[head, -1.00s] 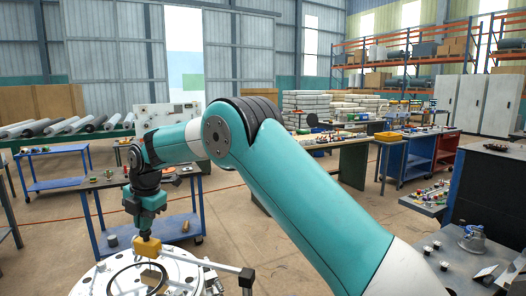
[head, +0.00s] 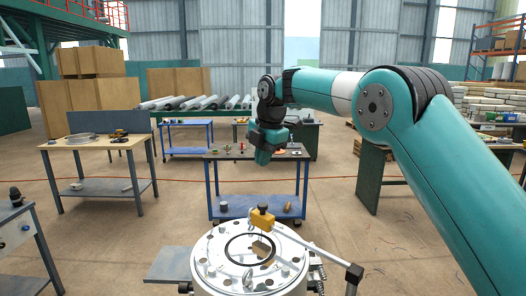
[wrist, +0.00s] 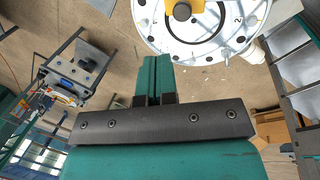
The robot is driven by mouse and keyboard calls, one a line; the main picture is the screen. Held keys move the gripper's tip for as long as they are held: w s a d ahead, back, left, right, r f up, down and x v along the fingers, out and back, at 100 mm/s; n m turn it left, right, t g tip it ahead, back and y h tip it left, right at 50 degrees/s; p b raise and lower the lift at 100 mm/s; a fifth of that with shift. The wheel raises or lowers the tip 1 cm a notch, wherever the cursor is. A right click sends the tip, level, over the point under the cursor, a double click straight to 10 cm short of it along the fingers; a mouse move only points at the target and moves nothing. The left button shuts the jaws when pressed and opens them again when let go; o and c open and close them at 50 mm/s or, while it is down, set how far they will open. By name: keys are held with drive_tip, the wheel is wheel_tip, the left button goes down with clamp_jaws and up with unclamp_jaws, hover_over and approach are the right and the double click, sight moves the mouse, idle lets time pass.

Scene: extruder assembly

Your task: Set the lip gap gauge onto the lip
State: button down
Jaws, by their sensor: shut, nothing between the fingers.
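The lip gap gauge appears to be the yellow block with a black knob (head: 262,219). It stands upright at the far side of the round white die face (head: 212,262), behind its dark ring, the lip (head: 228,254). I cannot tell exactly how it seats there. Part of a yellow piece also shows at the top of the wrist view (wrist: 182,12), over the white face. My gripper (head: 263,160) is above and behind the gauge, apart from it. In the wrist view, its teal fingers (wrist: 153,76) are together and empty.
A rod with a black end (head: 354,274) reaches out at the die's right. A blue cart with small parts (head: 225,152) stands behind. A wooden-topped table (head: 95,146) is at left, with open floor between.

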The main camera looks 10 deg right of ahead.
drive_tip(key=shift+w+v, duration=0.1)
drive_tip(key=shift+v, duration=0.5)
drive_tip(key=shift+w+v, duration=0.15)
drive_tip(key=shift+v, duration=0.45)
drive_tip(key=shift+a+r, duration=0.1)
drive_tip(key=shift+a, duration=0.1)
